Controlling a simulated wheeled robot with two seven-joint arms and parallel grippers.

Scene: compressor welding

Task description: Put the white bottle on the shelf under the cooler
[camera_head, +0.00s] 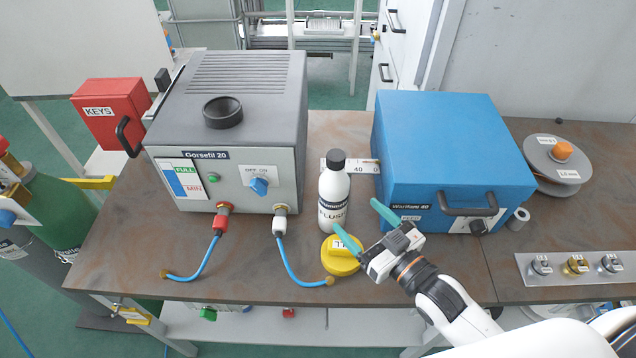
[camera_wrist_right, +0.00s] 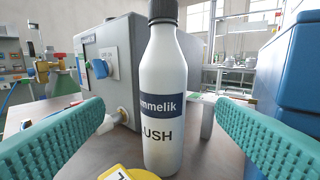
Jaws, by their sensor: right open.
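The white bottle (camera_head: 334,190) with a black cap stands upright on the brown table between the grey cooler and the blue box. In the right wrist view the bottle (camera_wrist_right: 163,95) stands between the two green fingers, a little beyond their tips. My right gripper (camera_head: 358,222) is open and reaches toward the bottle from the front right. It also shows in the right wrist view (camera_wrist_right: 160,120). The grey cooler (camera_head: 228,130), labelled "Gorsefil 20", stands left of the bottle. A pale shelf (camera_head: 260,325) shows below the table's front edge. My left gripper is not in view.
A yellow round item (camera_head: 341,262) lies in front of the bottle, under the gripper. Two blue hoses (camera_head: 290,262) leave the cooler's front. The blue box (camera_head: 450,150) stands close on the right. A spool (camera_head: 552,165) and a metal switch plate (camera_head: 572,268) lie further right.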

